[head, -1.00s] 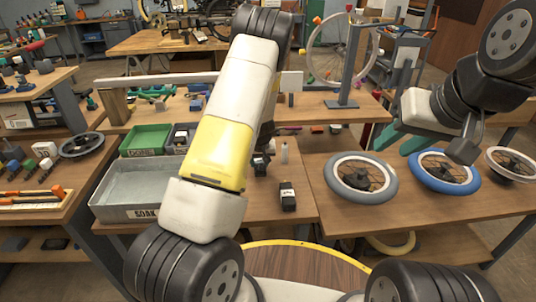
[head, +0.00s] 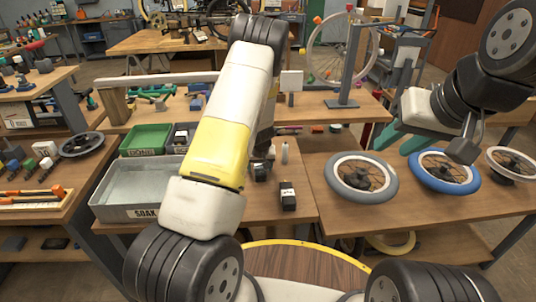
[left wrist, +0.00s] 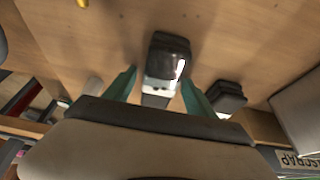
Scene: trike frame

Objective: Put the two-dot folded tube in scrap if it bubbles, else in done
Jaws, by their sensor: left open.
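A black folded tube with a white end band (left wrist: 165,62) lies on the bench ahead of my left gripper (left wrist: 161,78), whose teal fingers are apart on either side of its near end. Dark dots show on the band, seemingly two. It appears to be the tube in the head view (head: 288,196). A second black tube (left wrist: 228,97) lies beside it, also in the head view (head: 261,170). The grey SOAK tray (head: 135,188) holds water; no bubbles show. The SCRAP box (left wrist: 300,110) is at the wrist view's right edge. My right gripper (head: 403,143) is open and empty.
A green bin (head: 147,140) stands behind the SOAK tray, with a small grey box (head: 181,136) beside it. A small pale bottle (head: 285,153) stands behind the tubes. Wheels (head: 361,178) lie on the right bench. My left forearm hides part of the bench.

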